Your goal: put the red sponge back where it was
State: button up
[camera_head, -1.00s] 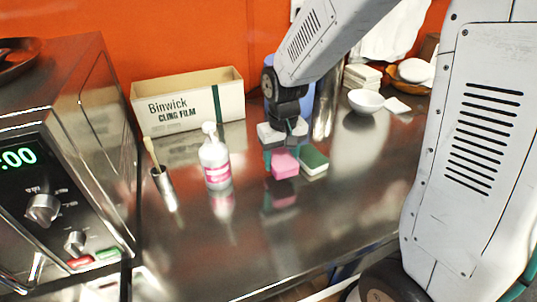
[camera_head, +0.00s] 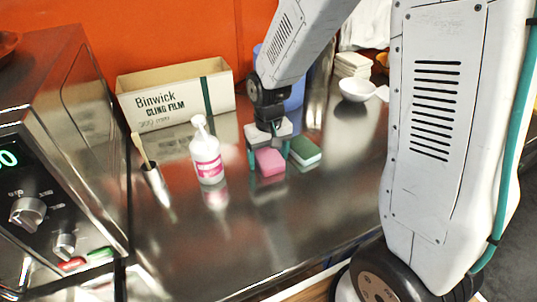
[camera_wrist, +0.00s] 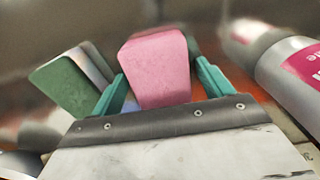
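The sponge named red shows as a pink block (camera_head: 270,162) on the steel counter, near its green neighbour. It also fills the middle of the wrist view (camera_wrist: 158,68). My gripper (camera_head: 268,158) points down over it, with one teal finger on each side. In the wrist view the fingers (camera_wrist: 160,82) look spread, with narrow gaps beside the pink sponge near their bases. Contact at the tips is hard to judge. The sponge's underside is hidden.
A green sponge (camera_head: 305,151) lies just right of the pink one. A pump bottle (camera_head: 207,157) and a metal cup with a brush (camera_head: 157,187) stand left. Behind are a cling film box (camera_head: 178,100) and a blue container (camera_head: 294,92). The front counter is clear.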

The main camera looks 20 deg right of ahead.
aim_at(269, 156)
notch_tip(269, 156, up, 12)
jog(key=s+d+r, duration=0.1)
jog(key=s+r, duration=0.3)
jog(key=s, duration=0.7)
jog(key=s+d+r+t, duration=0.1)
jog(key=s+d+r, duration=0.1)
jog(key=s, duration=1)
jog(key=shift+r, duration=0.85)
